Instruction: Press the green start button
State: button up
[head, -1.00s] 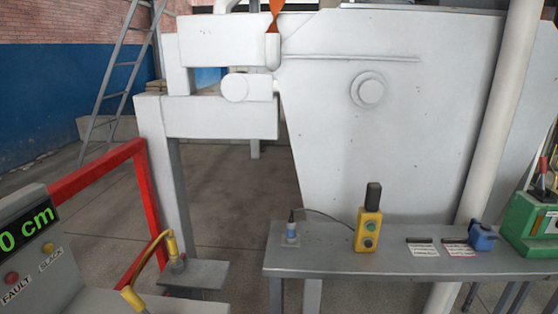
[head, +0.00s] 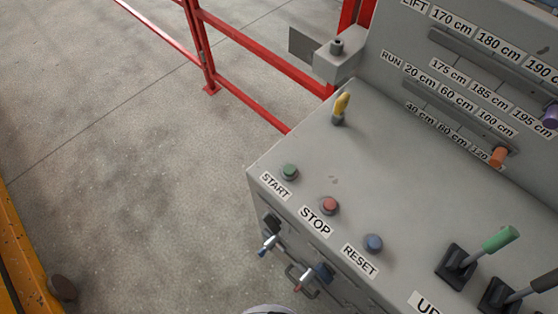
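The green start button (head: 289,172) sits on the sloped top of a grey control console (head: 300,130), near its left corner, with a START label (head: 275,186) below it. A red button (head: 330,205) labelled STOP and a blue button (head: 373,243) labelled RESET follow it down to the right. Nothing covers the green button. My gripper is not visible; only a small pale rounded piece shows at the bottom edge, and I cannot tell what it is.
A yellow-tipped toggle (head: 340,108) stands behind the buttons. A green-handled lever (head: 485,252) is at the right. Two small switches or keys (head: 268,243) stick out of the console's front. Red railings (head: 240,60) stand behind. The concrete floor at left is open.

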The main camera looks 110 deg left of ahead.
aim_at(288, 170)
jog(key=u, duration=3.55)
